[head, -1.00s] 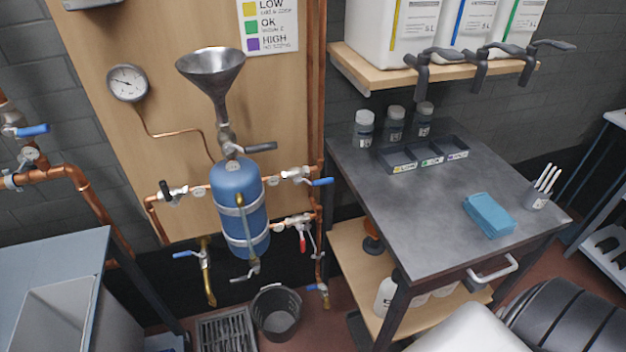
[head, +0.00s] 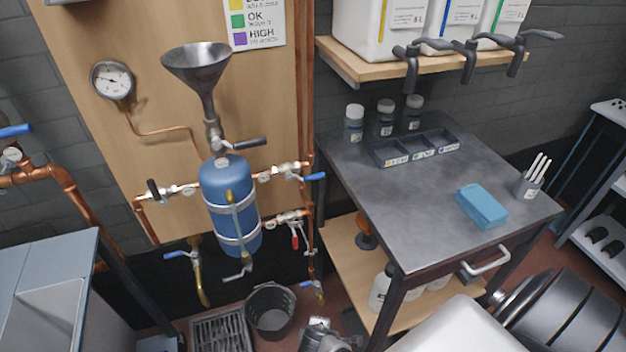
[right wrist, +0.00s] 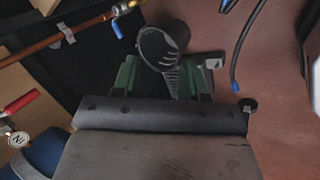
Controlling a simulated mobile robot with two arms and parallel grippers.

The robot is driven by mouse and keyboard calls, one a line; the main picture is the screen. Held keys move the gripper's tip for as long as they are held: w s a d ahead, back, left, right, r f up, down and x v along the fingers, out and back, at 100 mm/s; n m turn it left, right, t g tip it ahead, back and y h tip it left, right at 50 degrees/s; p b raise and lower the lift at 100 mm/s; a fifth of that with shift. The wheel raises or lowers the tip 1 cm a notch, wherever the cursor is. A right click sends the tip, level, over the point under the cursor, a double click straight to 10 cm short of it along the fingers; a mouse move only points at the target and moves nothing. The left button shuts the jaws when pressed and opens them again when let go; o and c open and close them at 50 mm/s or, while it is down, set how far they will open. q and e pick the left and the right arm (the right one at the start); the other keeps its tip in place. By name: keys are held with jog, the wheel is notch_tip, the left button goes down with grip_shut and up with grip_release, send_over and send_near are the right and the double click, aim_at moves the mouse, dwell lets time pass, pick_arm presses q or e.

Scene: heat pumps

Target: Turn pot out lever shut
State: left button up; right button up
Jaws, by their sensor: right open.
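The pot appears to be the blue tank (head: 230,205), strapped upright on the wooden panel under a metal funnel (head: 198,68). Around it are a black lever (head: 240,144) above, a black lever (head: 153,190) on the left pipe, a blue lever (head: 315,177) on the right pipe, a red lever (head: 295,241) hanging down lower right and a grey lever (head: 240,270) underneath. I cannot tell which is the pot out lever. My right gripper (head: 328,340) shows at the bottom edge, below the tank; its fingers are apart and empty in the right wrist view (right wrist: 166,82). My left gripper is out of view.
A black bucket (head: 270,312) and a floor grate (head: 220,330) lie below the tank. A grey worktable (head: 400,190) stands to the right, a steel sink (head: 45,300) to the left. In the right wrist view, a red lever (right wrist: 20,102) and pipes are at left.

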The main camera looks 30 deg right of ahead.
jog(key=w+d+r+n+t+h, duration=0.1)
jog(key=w+d+r+t+h, duration=0.2)
jog(key=w+r, duration=1.15)
jog(key=m+h, duration=0.3)
jog(key=h, duration=0.4)
send_near(312, 180)
jog(key=shift+t, duration=0.3)
jog(key=x, duration=1.1)
jog(key=shift+s+d+f, duration=0.1)
jog(key=shift+d, duration=0.05)
grip_shut()
